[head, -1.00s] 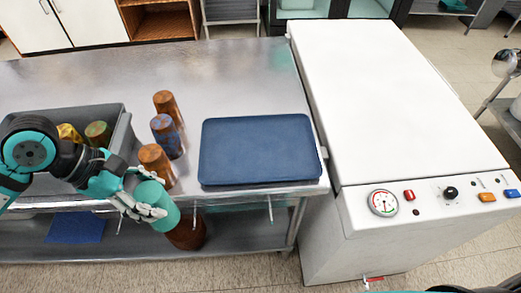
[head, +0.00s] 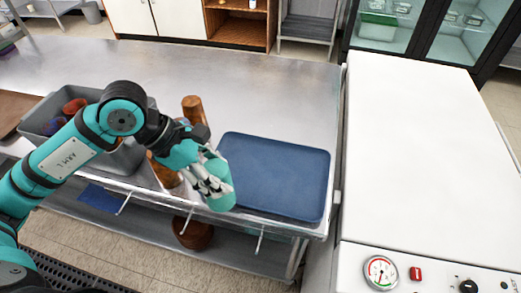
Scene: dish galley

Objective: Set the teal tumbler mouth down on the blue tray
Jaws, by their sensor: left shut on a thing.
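The teal tumbler (head: 222,194) is held in my left gripper (head: 208,184), whose fingers wrap around its side. It is tilted, over the front edge of the counter near the left front corner of the blue tray. I cannot tell which end is its mouth. The blue tray (head: 280,175) lies flat and empty on the steel counter, just right of the tumbler. My right gripper is not in view.
A grey bin (head: 127,158) with cups in it stands left, partly behind my arm. Brown tumblers (head: 193,108) stand just left of the tray, partly hidden. A white machine (head: 420,150) borders the counter on the right. The back of the steel counter (head: 200,70) is clear.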

